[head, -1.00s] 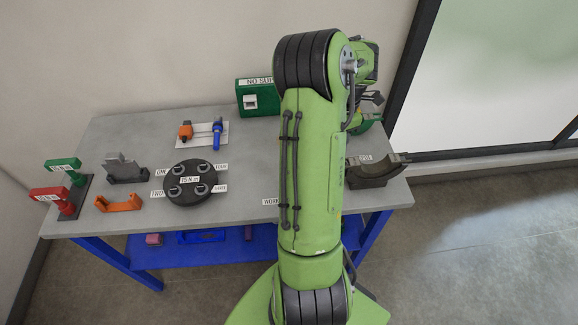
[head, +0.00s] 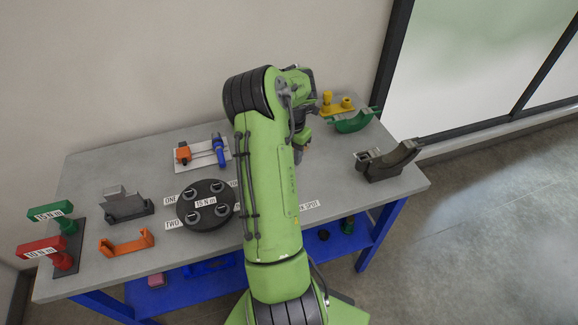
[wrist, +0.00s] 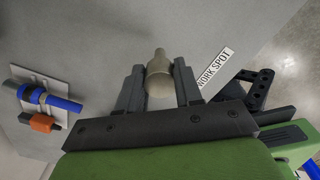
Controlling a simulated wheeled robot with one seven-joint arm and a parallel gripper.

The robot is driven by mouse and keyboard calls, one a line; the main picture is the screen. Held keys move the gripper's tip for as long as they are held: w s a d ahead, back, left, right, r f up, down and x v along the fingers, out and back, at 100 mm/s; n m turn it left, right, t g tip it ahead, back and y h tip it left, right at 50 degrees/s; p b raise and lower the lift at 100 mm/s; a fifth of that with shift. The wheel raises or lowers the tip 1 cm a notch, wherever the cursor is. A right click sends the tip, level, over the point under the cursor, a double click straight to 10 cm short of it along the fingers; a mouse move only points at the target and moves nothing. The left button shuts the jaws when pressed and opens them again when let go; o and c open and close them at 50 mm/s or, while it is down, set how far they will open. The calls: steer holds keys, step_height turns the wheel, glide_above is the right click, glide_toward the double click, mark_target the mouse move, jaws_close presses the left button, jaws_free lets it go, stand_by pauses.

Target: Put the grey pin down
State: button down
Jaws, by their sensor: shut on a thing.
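The grey pin (wrist: 159,68) is a short stepped cylinder, beige-grey in the wrist view, with a narrow tip and a wider collar. My gripper (wrist: 159,85) is shut on it, one finger on each side. The grey tabletop fills the view beyond the pin. The white "WORK SPOT" label (wrist: 214,75) lies just right of the pin in that view. I cannot tell whether the pin touches the table. In the head view my gripper (head: 302,137) is partly hidden by my arm, and I cannot make out the pin there.
A black round plate (head: 207,204) with several sockets stands left of my arm. A white board (head: 202,154) holds orange and blue tools. A yellow fixture (head: 336,104), a green cradle (head: 352,122) and a dark grey cradle (head: 388,160) stand at the right. Bare table lies before them.

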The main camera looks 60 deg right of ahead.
step_height(320, 180, down, 3)
steer(key=shift+a, duration=0.15)
steer(key=shift+f, duration=0.45)
steer(key=c, duration=0.8)
jaws_free()
steer(key=shift+o, duration=0.2)
steer(key=shift+r, duration=0.1)
